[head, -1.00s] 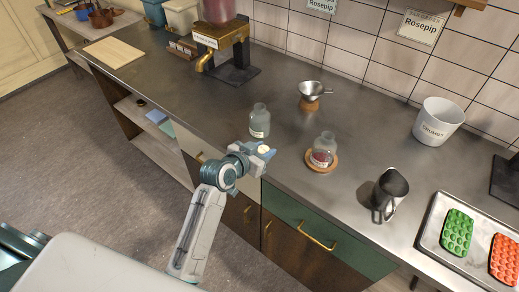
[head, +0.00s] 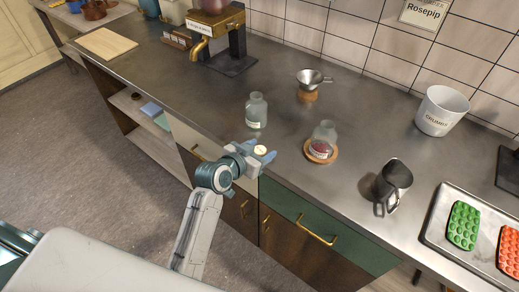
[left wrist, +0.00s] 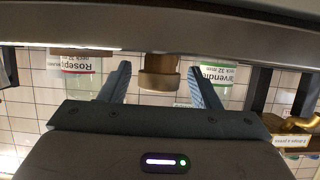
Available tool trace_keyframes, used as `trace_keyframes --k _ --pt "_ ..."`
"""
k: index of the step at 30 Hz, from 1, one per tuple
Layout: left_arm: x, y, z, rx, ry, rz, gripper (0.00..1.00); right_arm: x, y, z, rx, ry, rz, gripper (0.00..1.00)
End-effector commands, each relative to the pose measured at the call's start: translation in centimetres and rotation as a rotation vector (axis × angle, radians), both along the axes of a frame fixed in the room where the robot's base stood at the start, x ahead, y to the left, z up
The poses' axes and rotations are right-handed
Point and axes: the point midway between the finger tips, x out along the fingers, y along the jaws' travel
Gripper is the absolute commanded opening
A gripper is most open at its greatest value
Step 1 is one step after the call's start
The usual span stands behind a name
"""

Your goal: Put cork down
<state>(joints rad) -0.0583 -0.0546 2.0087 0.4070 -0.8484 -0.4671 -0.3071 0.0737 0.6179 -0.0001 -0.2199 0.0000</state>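The cork (head: 260,149) shows a pale round top between the blue fingers of my left gripper (head: 262,151), over the front of the counter. In the left wrist view the cork (left wrist: 159,75) is a brown stopper with a broad head and narrower plug; that view is upside down. The fingers of my left gripper (left wrist: 159,72) are spread on both sides of the cork, with a narrow gap at each side. The plug end is close to the counter surface; I cannot clearly see the contact. My right gripper is out of view.
A clear bottle (head: 256,111) stands behind my left gripper. A bottle with red contents (head: 321,148) stands right on a wooden coaster (head: 334,158). A funnel (head: 311,78), metal jug (head: 393,185), white bucket (head: 439,110) and tray (head: 433,232) are farther off. The left counter is mostly clear.

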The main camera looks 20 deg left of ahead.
Motion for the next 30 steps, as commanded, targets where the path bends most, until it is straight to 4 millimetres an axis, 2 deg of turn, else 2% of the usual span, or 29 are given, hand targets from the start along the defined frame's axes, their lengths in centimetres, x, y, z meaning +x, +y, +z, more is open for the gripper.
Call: trace_keyframes --k 9,11,24,30 --pt "0.0 0.0 0.6 0.000 -0.001 0.000 0.56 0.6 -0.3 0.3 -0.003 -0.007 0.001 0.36" --pt "-0.5 0.2 0.5 0.001 -0.001 0.001 0.56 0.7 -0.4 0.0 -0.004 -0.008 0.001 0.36" --pt "-8.2 3.0 3.8 0.004 -0.001 -0.003 0.56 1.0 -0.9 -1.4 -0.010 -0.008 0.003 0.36" --pt "-10.1 3.7 4.8 0.003 -0.001 -0.001 0.56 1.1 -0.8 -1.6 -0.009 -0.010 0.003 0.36"
